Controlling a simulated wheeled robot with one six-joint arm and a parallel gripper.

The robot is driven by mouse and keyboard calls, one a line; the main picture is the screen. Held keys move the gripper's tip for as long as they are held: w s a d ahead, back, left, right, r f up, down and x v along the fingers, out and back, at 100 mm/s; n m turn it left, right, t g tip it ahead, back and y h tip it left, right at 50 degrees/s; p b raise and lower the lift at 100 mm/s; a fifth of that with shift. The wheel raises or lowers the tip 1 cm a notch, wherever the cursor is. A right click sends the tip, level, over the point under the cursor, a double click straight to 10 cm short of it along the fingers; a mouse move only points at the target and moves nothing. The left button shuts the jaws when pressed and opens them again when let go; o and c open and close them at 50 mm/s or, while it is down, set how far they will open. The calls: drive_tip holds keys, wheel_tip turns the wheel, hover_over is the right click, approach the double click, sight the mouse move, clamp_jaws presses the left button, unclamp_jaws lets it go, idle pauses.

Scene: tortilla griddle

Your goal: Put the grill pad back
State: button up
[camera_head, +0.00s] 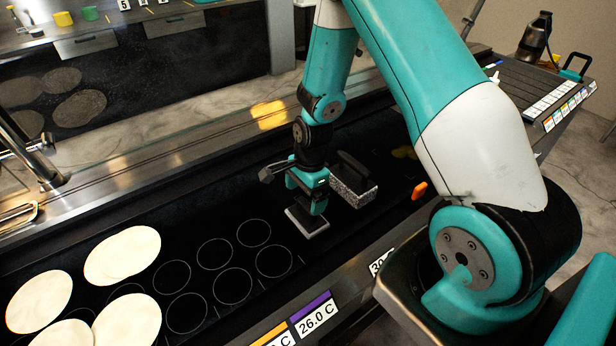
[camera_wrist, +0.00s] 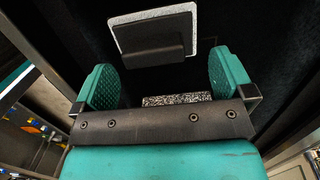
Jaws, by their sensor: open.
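My gripper (camera_head: 307,196) is open above the dark griddle (camera_head: 215,225). In the wrist view its two teal fingers (camera_wrist: 165,78) stand wide apart with nothing between their pads. A flat grey-edged grill pad (camera_head: 307,222) is just below the fingers. In the wrist view this pad shows a pale speckled rim and a black handle block (camera_wrist: 155,38), ahead of the fingertips.
Several pale tortillas (camera_head: 122,254) lie on the griddle at the left, beside empty marked circles (camera_head: 232,286). Temperature labels (camera_head: 314,314) line the front edge. An orange piece (camera_head: 420,190) is right of the gripper. A metal rail (camera_head: 190,150) runs behind.

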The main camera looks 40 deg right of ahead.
drive_tip(key=s+a+r+n+b, duration=0.1)
drive_tip(key=a+r+n, duration=0.3)
drive_tip(key=r, duration=0.9)
drive_tip(key=s+a+r+n+y, duration=0.1)
drive_tip(key=s+a+r+n, duration=0.5)
drive_tip(key=s+n, duration=0.3)
drive_tip(key=s+a+r+n+y+b, duration=0.1)
drive_tip(key=s+a+r+n, duration=0.6)
drive_tip(key=s+n, duration=0.3)
drive_tip(key=shift+r+n+y, duration=0.2)
drive_tip(key=shift+n+y, duration=0.2)
drive_tip(key=shift+n, duration=0.7)
